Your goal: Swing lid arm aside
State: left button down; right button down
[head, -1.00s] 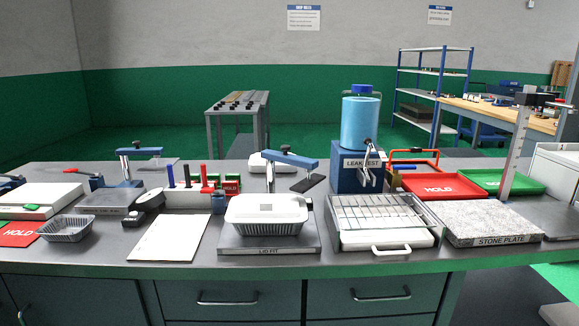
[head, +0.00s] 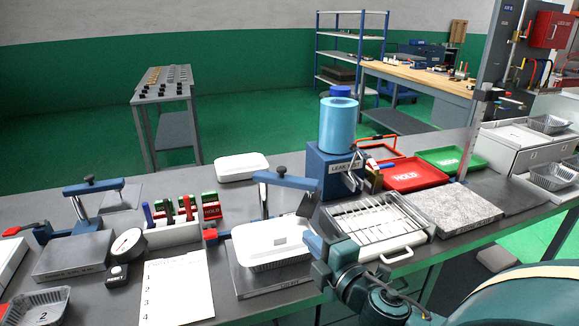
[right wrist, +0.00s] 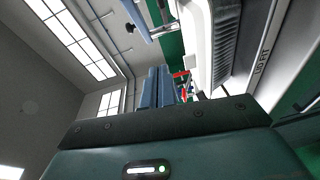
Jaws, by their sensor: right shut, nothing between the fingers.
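The lid arm (head: 288,181) is a blue bar on a post behind the LID FIT plate (head: 272,284). Its dark pad (head: 307,204) hangs at the bar's right end, above the far right part of the white-lidded foil tray (head: 268,243). The tray sits on the plate; its ribbed side shows large in the right wrist view (right wrist: 228,45). A blue bar at the top there (right wrist: 136,14) appears to be the lid arm. My right gripper (head: 312,243) is shut and empty, at the tray's right side, below and apart from the pad. Its fingers also show in the wrist view (right wrist: 158,84). My left gripper is out of view.
A wire rack on a white drawer unit (head: 415,240) lies right of the tray, close to my right arm. The blue LEAK TEST stand (head: 320,178) rises behind it. A numbered sheet (head: 178,292) and a pen rack (head: 172,236) are to the left.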

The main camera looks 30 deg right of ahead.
notch_tip(320, 180, up, 3)
jog(key=d, duration=0.1)
jog(key=p, duration=0.2)
send_near(290, 183)
jog(key=shift+n+t, duration=0.3)
jog(key=shift+n, duration=0.1)
jog(key=w+a, duration=0.1)
jog(key=w, duration=0.1)
jog(key=w+a, duration=0.1)
jog(key=w, duration=0.1)
jog(key=shift+a+f, duration=0.1)
jog(key=shift+a, duration=0.25)
jog(key=shift+w+d+f, duration=0.1)
jog(key=shift+w+d, duration=0.2)
jog(key=shift+d, duration=0.2)
jog(key=shift+w+d+f, duration=0.1)
jog(key=shift+w+d, duration=0.25)
jog(key=shift+d, duration=0.15)
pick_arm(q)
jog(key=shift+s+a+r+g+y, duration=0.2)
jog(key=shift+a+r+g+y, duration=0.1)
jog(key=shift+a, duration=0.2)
pick_arm(e)
jog(key=shift+w+d, duration=0.3)
jog(key=shift+d, duration=0.1)
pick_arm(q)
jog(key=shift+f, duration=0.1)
pick_arm(e)
jog(key=shift+d, duration=0.1)
